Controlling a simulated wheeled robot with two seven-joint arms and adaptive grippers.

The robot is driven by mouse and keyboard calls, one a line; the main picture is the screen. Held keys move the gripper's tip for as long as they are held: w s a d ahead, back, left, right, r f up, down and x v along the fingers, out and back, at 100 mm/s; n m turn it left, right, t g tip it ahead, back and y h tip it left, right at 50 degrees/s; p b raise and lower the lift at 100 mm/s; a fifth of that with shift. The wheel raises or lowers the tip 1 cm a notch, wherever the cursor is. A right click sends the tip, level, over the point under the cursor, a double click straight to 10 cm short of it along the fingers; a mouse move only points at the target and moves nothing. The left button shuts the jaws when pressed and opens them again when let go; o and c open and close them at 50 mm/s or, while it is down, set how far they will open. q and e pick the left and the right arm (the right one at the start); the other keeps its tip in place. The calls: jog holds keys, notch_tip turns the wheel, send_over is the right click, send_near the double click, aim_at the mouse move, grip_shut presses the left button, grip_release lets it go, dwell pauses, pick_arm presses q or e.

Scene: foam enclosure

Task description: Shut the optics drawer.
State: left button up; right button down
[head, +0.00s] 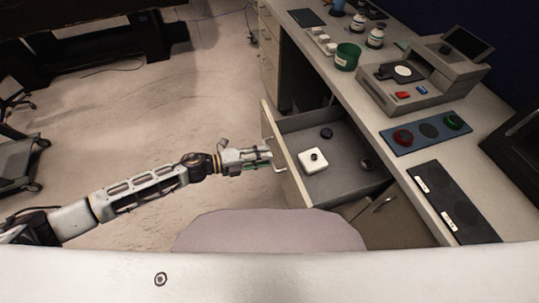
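The optics drawer (336,183) is pulled out from under the bench, with its beige front (285,165) facing left. Inside it lie a white square piece with a dark centre (312,160), a dark round piece (326,133) and another dark round piece (367,164). My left gripper (268,155) is at the outer side of the drawer front, close to its handle (280,168). Whether it touches the handle, and whether its fingers are open or shut, is too small to tell. My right gripper does not show.
The bench top (395,155) carries a grey instrument (420,85), a green cup (347,57), a blue panel with red and green knobs (427,131) and a dark panel (450,203). A grey stool seat (270,232) stands just below the drawer.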

pick_arm(q)
jog(key=shift+x, duration=1.35)
jog(key=shift+c, duration=1.1)
grip_shut()
jog(key=shift+d, duration=0.1)
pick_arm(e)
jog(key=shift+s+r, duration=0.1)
